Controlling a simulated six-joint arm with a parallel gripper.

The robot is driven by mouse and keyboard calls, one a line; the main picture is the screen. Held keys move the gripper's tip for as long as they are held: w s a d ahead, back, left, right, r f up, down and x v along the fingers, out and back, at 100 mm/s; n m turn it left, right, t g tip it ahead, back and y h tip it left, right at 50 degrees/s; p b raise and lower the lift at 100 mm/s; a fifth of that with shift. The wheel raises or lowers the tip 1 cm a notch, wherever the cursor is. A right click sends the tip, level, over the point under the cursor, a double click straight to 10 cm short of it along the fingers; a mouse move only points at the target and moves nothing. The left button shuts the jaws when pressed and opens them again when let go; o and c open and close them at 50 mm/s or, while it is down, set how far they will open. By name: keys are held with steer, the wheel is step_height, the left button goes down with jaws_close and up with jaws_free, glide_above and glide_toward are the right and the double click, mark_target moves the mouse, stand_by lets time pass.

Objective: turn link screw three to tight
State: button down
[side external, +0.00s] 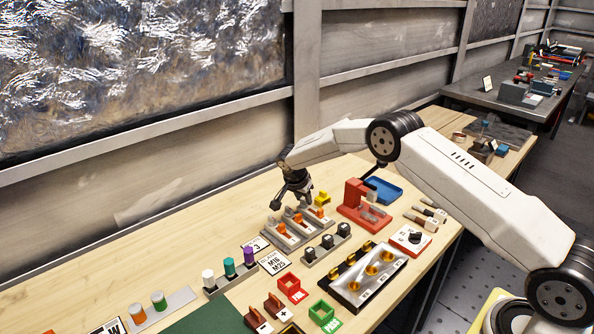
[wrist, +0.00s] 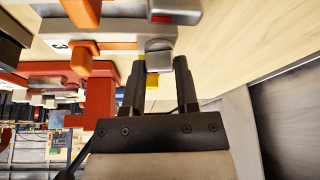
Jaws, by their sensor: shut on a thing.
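A grey link block with several orange-handled links (side external: 298,219) stands in the middle of the bench. My gripper (side external: 299,197) is over the back part of this block, pointing down. In the wrist view my gripper (wrist: 159,66) has its two dark fingers on either side of a grey rounded screw head (wrist: 159,47) and is shut on it. An orange link (wrist: 92,47) lies to the left of the head, by a label with a 3 (wrist: 60,44). The screw's shank is hidden, and I cannot tell how far it is turned in.
A red fixture (side external: 360,200) and a blue tray (side external: 383,189) stand to the right. A yellow piece (side external: 322,198) is close to my gripper. Black knobs (side external: 327,242) and a plate with brass cups (side external: 345,290) are in front. The bench's back left is clear.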

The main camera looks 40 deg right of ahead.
steer(key=shift+m+g, duration=0.5)
steer(key=shift+m, duration=0.7)
steer(key=shift+c, duration=1.8)
jaws_free()
steer(key=shift+r, duration=0.1)
steer(key=v, duration=0.7)
steer(key=shift+a+r, duration=0.2)
steer(key=shift+r, duration=0.05)
